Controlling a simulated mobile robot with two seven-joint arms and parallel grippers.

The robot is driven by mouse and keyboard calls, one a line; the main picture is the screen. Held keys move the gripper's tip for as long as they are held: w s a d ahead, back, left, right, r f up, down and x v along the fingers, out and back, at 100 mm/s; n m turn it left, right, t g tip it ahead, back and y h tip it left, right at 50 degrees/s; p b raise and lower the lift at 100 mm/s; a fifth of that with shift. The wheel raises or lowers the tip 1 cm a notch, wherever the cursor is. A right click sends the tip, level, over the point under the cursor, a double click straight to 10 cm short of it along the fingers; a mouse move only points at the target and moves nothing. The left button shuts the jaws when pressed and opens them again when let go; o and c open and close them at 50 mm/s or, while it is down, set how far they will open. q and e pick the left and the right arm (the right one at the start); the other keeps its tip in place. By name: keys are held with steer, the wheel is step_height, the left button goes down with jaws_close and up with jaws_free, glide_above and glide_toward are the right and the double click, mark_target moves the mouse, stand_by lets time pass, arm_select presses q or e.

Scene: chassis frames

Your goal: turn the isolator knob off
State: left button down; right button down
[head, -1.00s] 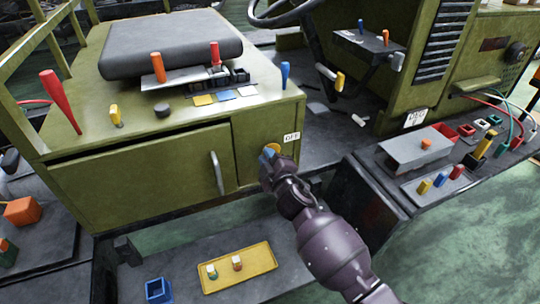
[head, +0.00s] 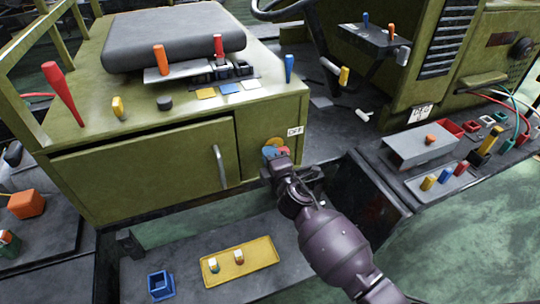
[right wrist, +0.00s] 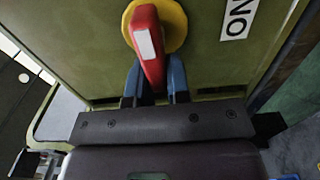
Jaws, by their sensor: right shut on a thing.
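The isolator knob has a red handle (right wrist: 147,18) with a white mark, on a round yellow plate (right wrist: 176,22). It sits on the green cabinet's right panel; the yellow plate's edge (head: 274,141) shows in the head view. An ON label (right wrist: 238,15) shows in the right wrist view. My right gripper (head: 275,154) is at the knob. Its blue fingers (right wrist: 155,80) are on either side of the handle's lower part and shut on it. The handle's lower end is partly hidden. My left gripper is not in view.
The green cabinet (head: 130,165) has a door with a grey handle (head: 220,167) left of the knob. Levers and switches stand on its top. Below is a yellow tray (head: 262,247). At right, a ledge carries a grey box (head: 410,148) and coloured switches.

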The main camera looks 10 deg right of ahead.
stand_by(0.3)
steer(key=c, duration=1.1)
jaws_free()
steer(key=s, duration=0.3)
steer(key=s+d, duration=0.1)
steer(key=s, duration=0.3)
steer(key=s+d, duration=0.1)
steer(key=s, duration=0.2)
steer(key=shift+s+p, duration=0.3)
steer(key=shift+p, duration=0.1)
